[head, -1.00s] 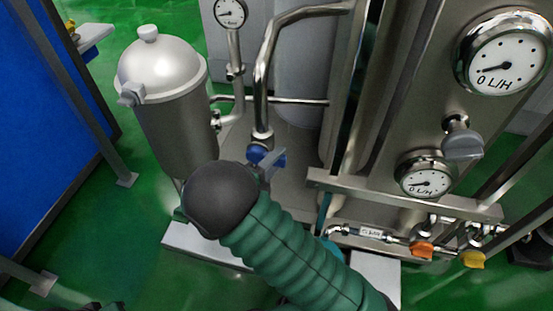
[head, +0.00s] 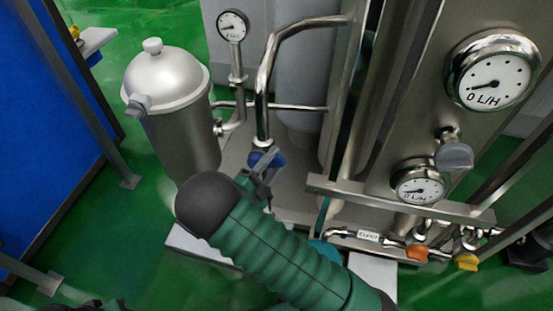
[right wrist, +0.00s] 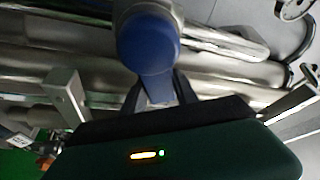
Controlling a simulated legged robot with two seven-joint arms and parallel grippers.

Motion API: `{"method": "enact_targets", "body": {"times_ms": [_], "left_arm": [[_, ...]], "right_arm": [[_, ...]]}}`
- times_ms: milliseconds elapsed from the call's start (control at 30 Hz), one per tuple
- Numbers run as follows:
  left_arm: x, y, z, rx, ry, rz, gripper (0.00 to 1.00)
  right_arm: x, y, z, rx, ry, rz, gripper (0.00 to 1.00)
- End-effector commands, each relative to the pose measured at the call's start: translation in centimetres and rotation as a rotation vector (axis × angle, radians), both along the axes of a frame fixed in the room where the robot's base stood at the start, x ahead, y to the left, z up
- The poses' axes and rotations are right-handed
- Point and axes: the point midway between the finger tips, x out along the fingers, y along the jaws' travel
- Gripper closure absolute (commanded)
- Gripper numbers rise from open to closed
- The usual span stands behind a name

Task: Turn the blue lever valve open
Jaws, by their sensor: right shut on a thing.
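The blue lever valve (head: 262,160) sits at the foot of the curved steel pipe, in the middle of the head view. My right gripper (head: 266,178) is at the valve, its dark fingers reaching up to the lever, which they partly hide. In the right wrist view the blue lever (right wrist: 153,58) stands in front of the gripper (right wrist: 160,92), with a finger on each side of its lower end. The gripper is shut on the lever. My dark wrist hides the space below. My left gripper does not show.
A steel canister (head: 177,115) stands left of the valve and a curved pipe (head: 264,75) rises above it. A steel panel with gauges (head: 493,84) is at the right. Orange (head: 417,252) and yellow (head: 467,262) handles sit low right. Green floor is open at left.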

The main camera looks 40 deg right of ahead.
Motion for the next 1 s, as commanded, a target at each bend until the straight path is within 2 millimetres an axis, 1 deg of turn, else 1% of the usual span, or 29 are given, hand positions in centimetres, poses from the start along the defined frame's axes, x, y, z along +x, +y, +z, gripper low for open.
{"method": "enact_targets", "body": {"times_ms": [100, 300, 767, 800, 933, 1000], "left_arm": [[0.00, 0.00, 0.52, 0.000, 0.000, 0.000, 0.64], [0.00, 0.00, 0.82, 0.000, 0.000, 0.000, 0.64], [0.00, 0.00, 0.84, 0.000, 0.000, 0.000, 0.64], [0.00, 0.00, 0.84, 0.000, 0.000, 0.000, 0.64], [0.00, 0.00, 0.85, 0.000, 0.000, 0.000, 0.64], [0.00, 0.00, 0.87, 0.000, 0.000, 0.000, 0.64]], "right_arm": [[0.04, 0.34, -0.06, -0.031, 0.055, 0.004, 1.00], [0.20, 0.47, 0.12, -0.067, 0.096, 0.005, 1.00], [0.31, 0.53, 0.11, -0.077, 0.109, 0.007, 1.00], [0.32, 0.54, 0.11, -0.076, 0.108, 0.008, 0.61], [0.31, 0.46, 0.27, -0.078, 0.104, 0.006, 0.44], [0.31, 0.42, 0.36, -0.079, 0.102, 0.005, 0.44]]}}
